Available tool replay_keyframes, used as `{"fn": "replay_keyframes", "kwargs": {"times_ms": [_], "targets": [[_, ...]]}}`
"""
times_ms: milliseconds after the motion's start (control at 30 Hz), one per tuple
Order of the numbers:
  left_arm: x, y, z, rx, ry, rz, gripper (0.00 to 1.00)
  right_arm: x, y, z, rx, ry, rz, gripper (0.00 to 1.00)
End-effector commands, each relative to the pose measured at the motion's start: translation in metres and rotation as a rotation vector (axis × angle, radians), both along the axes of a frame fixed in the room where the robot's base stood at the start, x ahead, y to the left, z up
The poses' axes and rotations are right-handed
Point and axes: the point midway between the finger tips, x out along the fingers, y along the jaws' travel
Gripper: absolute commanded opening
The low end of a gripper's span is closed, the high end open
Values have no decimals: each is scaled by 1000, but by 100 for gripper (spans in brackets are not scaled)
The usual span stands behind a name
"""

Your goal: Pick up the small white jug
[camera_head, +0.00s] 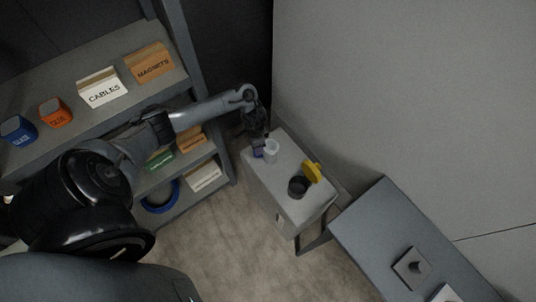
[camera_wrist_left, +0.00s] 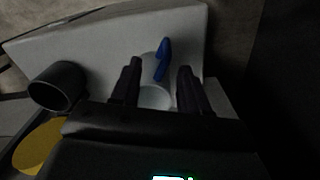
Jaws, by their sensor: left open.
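The small white jug (camera_head: 271,150) stands on top of a light grey cabinet (camera_head: 288,208), near its far end. In the left wrist view the jug (camera_wrist_left: 155,96) shows between my two open fingers, its pale round opening toward the camera. My left gripper (camera_head: 258,143) is right beside the jug in the head view, pointing down. In the left wrist view my left gripper (camera_wrist_left: 159,82) has nothing clamped in it; I cannot tell whether a finger touches the jug. My right gripper is not in view.
A blue-purple item (camera_head: 258,153) is close beside the jug; it is blue in the wrist view (camera_wrist_left: 163,58). A shelf (camera_head: 233,170) stands left, a grey table (camera_head: 375,235) right.

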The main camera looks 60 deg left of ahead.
Motion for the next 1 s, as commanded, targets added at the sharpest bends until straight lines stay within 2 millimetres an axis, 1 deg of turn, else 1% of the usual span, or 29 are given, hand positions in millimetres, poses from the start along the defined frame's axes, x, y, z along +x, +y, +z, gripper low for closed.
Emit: {"fn": "replay_keyframes", "kwargs": {"times_ms": [33, 100, 367, 433, 633, 733, 833, 1000], "targets": [[-1, 0, -10, -2, 2, 0, 45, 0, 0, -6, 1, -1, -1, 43], [0, 0, -16, -1, 1, 1, 45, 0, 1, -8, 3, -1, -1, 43], [-1, 1, -27, 0, 1, -1, 45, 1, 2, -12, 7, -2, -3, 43], [-2, 3, -33, 0, 1, 0, 45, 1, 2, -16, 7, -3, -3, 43], [-7, 10, -58, -1, 1, 1, 45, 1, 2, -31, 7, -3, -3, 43], [-7, 9, -70, -1, 1, 0, 45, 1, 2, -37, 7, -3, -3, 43], [-6, 9, -75, 0, -1, -1, 45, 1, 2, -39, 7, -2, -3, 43], [-6, 9, -74, 1, 0, -2, 45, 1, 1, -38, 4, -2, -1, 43]]}}
